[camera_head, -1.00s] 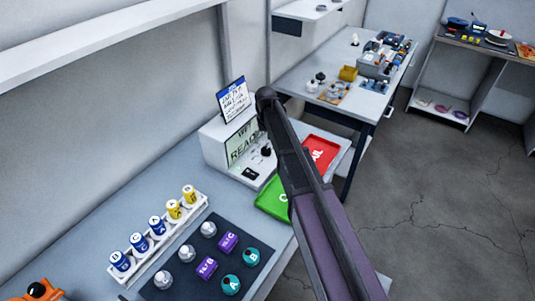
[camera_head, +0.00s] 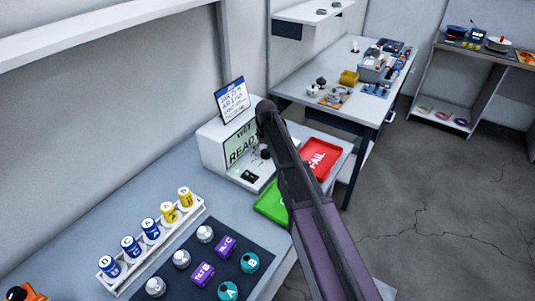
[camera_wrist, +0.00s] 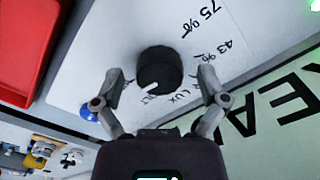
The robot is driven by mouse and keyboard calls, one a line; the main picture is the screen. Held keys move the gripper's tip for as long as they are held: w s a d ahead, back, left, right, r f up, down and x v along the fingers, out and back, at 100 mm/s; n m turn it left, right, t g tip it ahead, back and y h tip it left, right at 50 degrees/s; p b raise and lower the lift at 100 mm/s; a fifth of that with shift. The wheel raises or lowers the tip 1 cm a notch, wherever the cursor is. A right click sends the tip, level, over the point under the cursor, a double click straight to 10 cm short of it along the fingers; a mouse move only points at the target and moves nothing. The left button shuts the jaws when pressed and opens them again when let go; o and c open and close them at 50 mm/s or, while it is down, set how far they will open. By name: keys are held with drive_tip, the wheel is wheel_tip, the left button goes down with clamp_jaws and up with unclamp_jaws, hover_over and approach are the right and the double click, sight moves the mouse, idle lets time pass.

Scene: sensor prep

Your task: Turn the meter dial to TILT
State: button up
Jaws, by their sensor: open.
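The meter (camera_head: 213,150) is a white box on the bench with a lit READY screen (camera_head: 240,147). Its black round dial (camera_head: 265,154) sits on the sloped front panel. In the wrist view the dial (camera_wrist: 160,68) has a white mark pointing down-left. My gripper (camera_wrist: 160,76) is open, with one finger on each side of the dial and visible gaps between. In the head view my arm hides most of the gripper.
A green tray (camera_head: 270,204) and a red FAIL tray (camera_head: 321,158) lie right of the meter. A sign (camera_head: 231,98) stands on the meter.

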drive_tip(key=c, duration=1.1)
drive_tip(key=shift+d, duration=0.45)
drive_tip(key=shift+c, duration=0.2)
drive_tip(key=shift+a, duration=0.3)
drive_tip(key=shift+a+n, duration=0.1)
drive_tip(key=shift+n, duration=0.2)
drive_tip(key=n, duration=0.3)
drive_tip(key=shift+n, duration=0.3)
drive_tip(key=shift+a+n, duration=0.1)
drive_tip(key=shift+n, duration=1.7)
drive_tip(key=shift+s, duration=0.1)
